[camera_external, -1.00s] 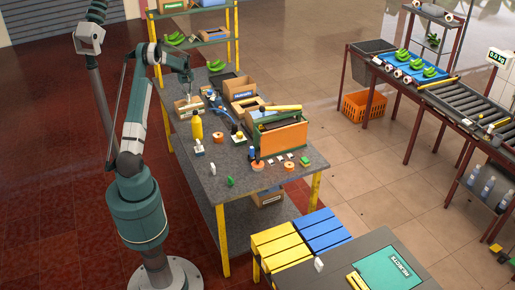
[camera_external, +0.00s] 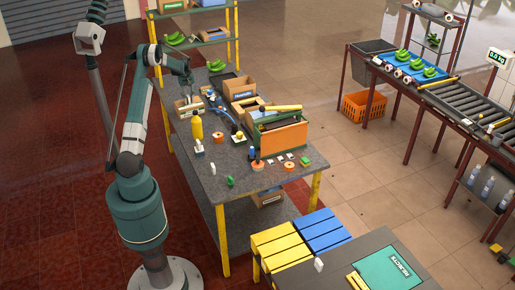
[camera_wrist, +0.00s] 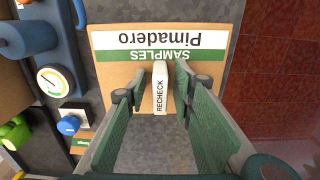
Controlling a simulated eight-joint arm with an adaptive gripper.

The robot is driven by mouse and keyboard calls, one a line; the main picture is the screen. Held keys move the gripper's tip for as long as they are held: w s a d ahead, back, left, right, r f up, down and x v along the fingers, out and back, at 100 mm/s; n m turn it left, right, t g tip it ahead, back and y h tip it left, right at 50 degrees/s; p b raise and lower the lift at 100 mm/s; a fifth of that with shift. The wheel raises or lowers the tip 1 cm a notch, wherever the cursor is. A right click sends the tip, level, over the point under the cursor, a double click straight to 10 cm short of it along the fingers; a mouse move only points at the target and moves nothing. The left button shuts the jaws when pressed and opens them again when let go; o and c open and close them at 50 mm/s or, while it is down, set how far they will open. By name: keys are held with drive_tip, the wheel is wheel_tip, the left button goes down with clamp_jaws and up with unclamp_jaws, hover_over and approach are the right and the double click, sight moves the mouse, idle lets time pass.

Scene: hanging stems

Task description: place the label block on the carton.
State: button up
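The label block (camera_wrist: 160,92) is small and white with "RECHECK" on its face. In the wrist view it sits between my gripper's (camera_wrist: 159,82) two green fingers, with a narrow gap on each side. My gripper looks open around it. The brown carton (camera_wrist: 112,78) lies behind the block, with a white and green label reading "Pimadero SAMPLES" upside down. The block overlaps the carton's lower part and edge; whether it rests on it is hard to tell. In the external view my gripper (camera_external: 189,93) is over the carton (camera_external: 184,112) at the bench's far left; the block is too small to make out.
In the wrist view a gauge (camera_wrist: 54,82), blue parts and a green item (camera_wrist: 14,132) stand left of the carton. Red floor lies beyond the bench's left edge.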

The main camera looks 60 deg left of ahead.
sight(188, 96)
drive_tip(key=shift+r, duration=0.1)
wheel_tip(188, 96, up, 12)
drive_tip(key=shift+r, duration=0.1)
idle(0.8)
idle(0.5)
idle(0.4)
